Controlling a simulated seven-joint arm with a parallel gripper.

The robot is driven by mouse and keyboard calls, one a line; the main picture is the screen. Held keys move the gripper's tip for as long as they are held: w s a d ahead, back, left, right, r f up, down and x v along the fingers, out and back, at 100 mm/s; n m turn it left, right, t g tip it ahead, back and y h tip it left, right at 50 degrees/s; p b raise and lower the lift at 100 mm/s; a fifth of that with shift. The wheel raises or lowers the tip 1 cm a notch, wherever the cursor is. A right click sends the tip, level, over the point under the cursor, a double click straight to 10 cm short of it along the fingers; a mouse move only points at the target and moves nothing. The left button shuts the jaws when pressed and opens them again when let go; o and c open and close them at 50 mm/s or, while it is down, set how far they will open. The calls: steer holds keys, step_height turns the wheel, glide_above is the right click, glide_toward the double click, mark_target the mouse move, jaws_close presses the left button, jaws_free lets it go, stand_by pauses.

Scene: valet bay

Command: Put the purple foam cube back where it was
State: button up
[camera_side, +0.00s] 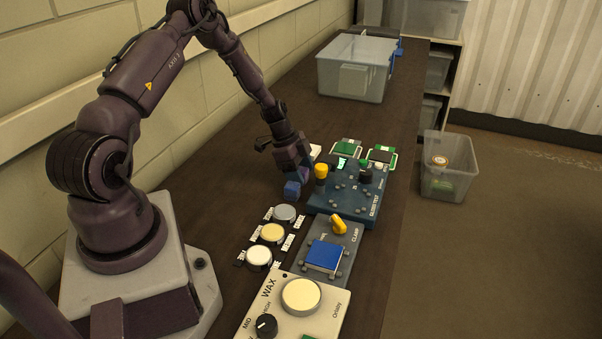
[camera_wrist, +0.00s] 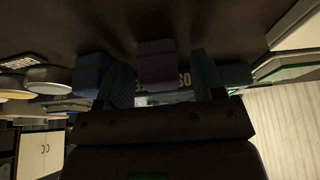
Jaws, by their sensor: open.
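The purple foam cube (camera_wrist: 156,62) shows dark in the wrist view, in the gap between my two fingers. My gripper (camera_side: 295,168) is open and low over the table, pointing down; its fingers show on both sides of the cube in the wrist view. I cannot tell whether either finger touches the cube. In the side view the purple cube is mostly hidden by or blends with my dark gripper. A blue cube (camera_side: 292,189) sits on the table just in front of my gripper; it also shows left of the fingers in the wrist view (camera_wrist: 91,72).
A blue control panel (camera_side: 345,205) with knobs stands close right of my gripper. Three round tins (camera_side: 272,233) lie nearer the camera, beside a grey clamp panel (camera_side: 318,262) and a cream WAX panel (camera_side: 290,315). A clear bin (camera_side: 355,85) stands far back; dark table between is mostly clear.

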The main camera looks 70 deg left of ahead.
steer(key=v, duration=1.1)
steer(key=d+r+y, duration=0.1)
steer(key=d+r, duration=0.5)
steer(key=r, duration=0.2)
steer(key=s+d+r+n+y, duration=0.2)
steer(key=s+d+r+n, duration=0.1)
steer(key=d+r, duration=0.65)
steer(key=s+d+r+n+t, duration=0.2)
steer(key=s+d+r+n, duration=0.4)
steer(key=s+d, duration=0.3)
steer(key=s, duration=0.4)
steer(key=shift+s+d+r, duration=0.15)
steer(key=shift+d+r, duration=0.05)
steer(key=shift+d, duration=0.2)
steer(key=shift+c, duration=0.4)
